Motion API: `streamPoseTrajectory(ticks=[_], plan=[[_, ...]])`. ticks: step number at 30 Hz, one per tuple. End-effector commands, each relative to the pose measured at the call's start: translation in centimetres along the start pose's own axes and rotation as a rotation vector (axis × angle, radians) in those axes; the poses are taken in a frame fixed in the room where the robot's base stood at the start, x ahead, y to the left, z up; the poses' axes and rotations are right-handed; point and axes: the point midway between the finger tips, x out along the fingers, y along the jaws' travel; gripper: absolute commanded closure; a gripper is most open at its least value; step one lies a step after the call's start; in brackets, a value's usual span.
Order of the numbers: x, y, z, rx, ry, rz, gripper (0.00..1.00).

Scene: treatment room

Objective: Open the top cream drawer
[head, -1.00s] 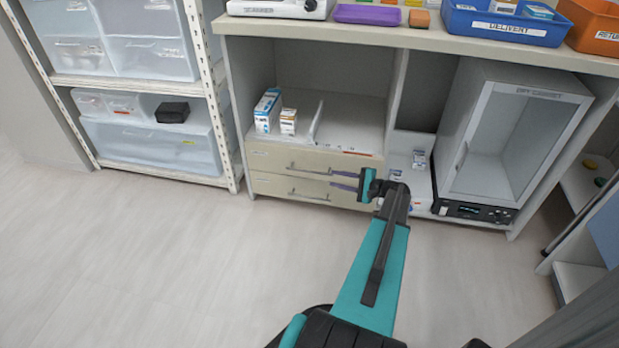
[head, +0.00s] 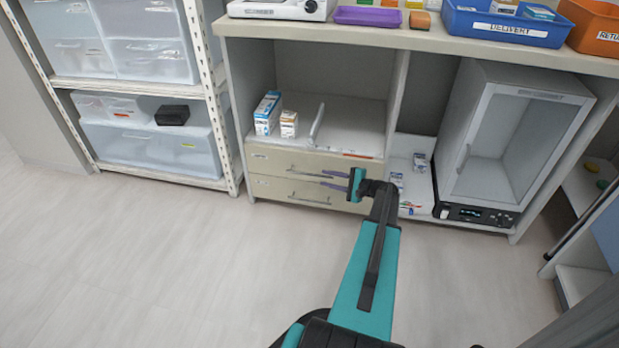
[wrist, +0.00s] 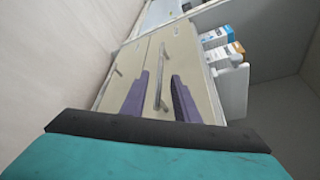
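The top cream drawer (head: 262,160) is in the lower left of the counter unit, its front looking flush with the lower cream drawer (head: 262,186). It has a thin grey bar handle (head: 300,171). My gripper (head: 322,177) is at the right part of the drawer fronts, its purple fingers pointing left. In the wrist view, turned on its side, the top drawer (wrist: 190,58) and its handle (wrist: 160,80) show. My gripper (wrist: 160,75) is open, one finger on each side of that handle, with visible gaps. Contact with the drawer front cannot be told.
Small boxes (head: 268,112) and a grey upright divider (head: 317,122) stand on the shelf above the drawers. A dry cabinet (head: 510,140) is to the right, and a rack with clear bins (head: 155,146) to the left. The floor (head: 180,260) in front is clear.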

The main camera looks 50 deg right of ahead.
Motion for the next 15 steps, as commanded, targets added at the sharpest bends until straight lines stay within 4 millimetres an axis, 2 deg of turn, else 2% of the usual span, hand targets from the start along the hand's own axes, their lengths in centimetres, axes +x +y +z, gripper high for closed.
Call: streamPoseTrajectory(ticks=[3,15], plan=[[1.9,0.2,-0.1,0.0,-0.001,0.001,0.72],[7.2,0.1,-0.1,-0.001,0.0,0.0,0.72]])
